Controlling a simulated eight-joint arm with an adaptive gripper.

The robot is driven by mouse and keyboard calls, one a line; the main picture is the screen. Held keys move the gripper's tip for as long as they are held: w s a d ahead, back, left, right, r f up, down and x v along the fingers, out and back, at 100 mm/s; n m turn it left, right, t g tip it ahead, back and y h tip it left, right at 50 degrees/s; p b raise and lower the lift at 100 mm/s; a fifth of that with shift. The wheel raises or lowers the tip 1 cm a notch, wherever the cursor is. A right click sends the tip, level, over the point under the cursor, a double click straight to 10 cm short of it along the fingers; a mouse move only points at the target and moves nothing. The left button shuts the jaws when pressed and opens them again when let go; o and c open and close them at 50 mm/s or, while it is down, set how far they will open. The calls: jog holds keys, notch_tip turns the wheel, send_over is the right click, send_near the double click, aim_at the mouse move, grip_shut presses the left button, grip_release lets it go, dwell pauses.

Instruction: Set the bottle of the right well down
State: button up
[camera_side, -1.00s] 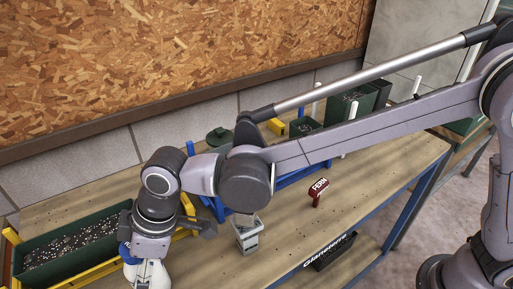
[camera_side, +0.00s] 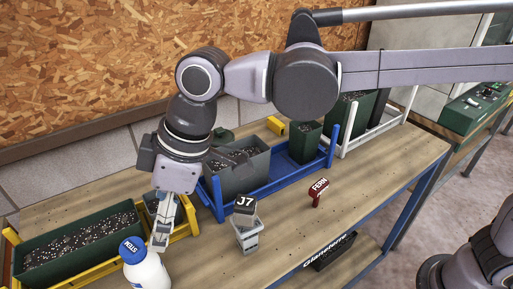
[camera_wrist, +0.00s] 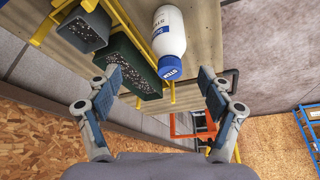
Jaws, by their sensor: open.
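A white bottle (camera_side: 147,275) with a blue cap (camera_side: 132,248) stands upright at the front left of the bench in the side view; its base is cut off by the picture's edge. The bottle (camera_wrist: 170,32) also shows whole in the wrist view, with its cap towards me. My gripper (camera_side: 161,236) is open and empty, above and behind the bottle in the side view. In the wrist view, my gripper's two fingers (camera_wrist: 160,88) are spread wide and apart from the bottle. I cannot make out a well under the bottle.
A yellow rack (camera_side: 100,262) with a long dark green bin (camera_side: 82,243) lies to the left. A blue rack (camera_side: 265,187) holds a grey bin (camera_side: 240,177). A J7 block (camera_side: 245,205) sits on a grey container, and a red FERN marker (camera_side: 318,190) stands further right.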

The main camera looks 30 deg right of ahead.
jog(key=w+d+m+t, duration=0.2)
jog(key=w+d+m, duration=0.15)
jog(key=d, duration=1.15)
jog(key=s+d+f+m+t+h, duration=0.1)
jog(key=s+d+f+m, duration=0.1)
jog(key=d, duration=0.6)
jog(key=s+d+f+m+t+h, duration=0.1)
jog(key=s+d+f+m, duration=0.2)
jog(key=d, duration=0.6)
jog(key=s+d+f+m+t+h, duration=0.1)
jog(key=s+d+f+m+h, duration=0.1)
jog(key=d, duration=0.7)
jog(key=shift+s+d+f+m, duration=0.3)
jog(key=shift+s+m, duration=0.35)
jog(key=shift+m, duration=0.6)
